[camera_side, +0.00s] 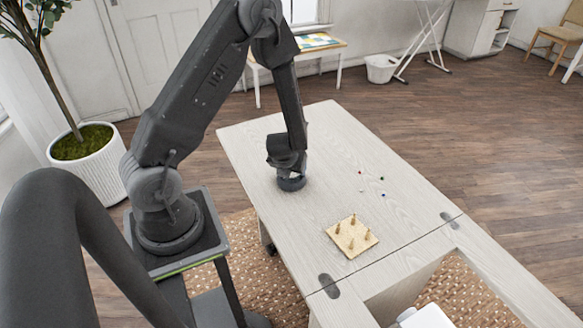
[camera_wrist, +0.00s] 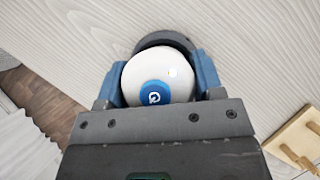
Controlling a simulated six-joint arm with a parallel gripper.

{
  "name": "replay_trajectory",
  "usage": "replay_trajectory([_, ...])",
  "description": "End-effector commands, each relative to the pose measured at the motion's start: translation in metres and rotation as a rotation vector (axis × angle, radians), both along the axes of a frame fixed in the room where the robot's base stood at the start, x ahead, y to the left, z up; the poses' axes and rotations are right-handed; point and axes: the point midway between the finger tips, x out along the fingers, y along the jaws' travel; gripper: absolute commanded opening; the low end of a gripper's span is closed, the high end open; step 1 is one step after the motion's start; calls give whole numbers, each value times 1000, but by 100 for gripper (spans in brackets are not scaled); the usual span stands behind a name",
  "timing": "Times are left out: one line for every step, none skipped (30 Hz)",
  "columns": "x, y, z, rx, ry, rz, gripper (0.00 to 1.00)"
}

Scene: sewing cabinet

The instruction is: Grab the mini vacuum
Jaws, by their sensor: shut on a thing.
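The mini vacuum (camera_wrist: 158,78) is a round white body with a blue disc and a dark base rim. In the wrist view it sits between the two blue fingers of my gripper (camera_wrist: 164,82), which are shut on its sides. In the side view my gripper (camera_side: 288,166) points straight down over the far left part of the table. The dark round base of the mini vacuum (camera_side: 291,184) shows just below it, at or very near the tabletop; I cannot tell if it touches. Most of its white body is hidden there.
The pale wooden table (camera_side: 262,135) has a wooden board with upright pegs (camera_side: 352,236) to the right of my gripper. Several small coloured pins (camera_side: 383,194) lie beyond the board. An open well (camera_side: 400,298) is at the near right. The table's far end is clear.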

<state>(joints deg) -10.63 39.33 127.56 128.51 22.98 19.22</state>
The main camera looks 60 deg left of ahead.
Motion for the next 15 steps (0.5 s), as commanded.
replay_trajectory([1,0,1,1,-2,1,29])
replay_trajectory([0,0,2,1,-2,1,29])
replay_trajectory([1,0,3,2,-3,1,29])
replay_trajectory([1,1,4,1,-3,2,29])
replay_trajectory([1,1,6,2,-4,2,29])
replay_trajectory([1,1,8,3,-3,2,29])
replay_trajectory([1,1,10,2,-3,3,29])
replay_trajectory([1,1,13,3,-4,3,29])
replay_trajectory([1,1,17,2,-5,3,29])
replay_trajectory([1,1,21,2,-5,4,29])
replay_trajectory([1,1,26,2,-7,4,29])
replay_trajectory([1,1,31,1,-8,4,29])
replay_trajectory([1,1,34,2,-6,4,29])
replay_trajectory([1,1,38,3,-6,5,29])
replay_trajectory([1,2,44,2,-7,7,29])
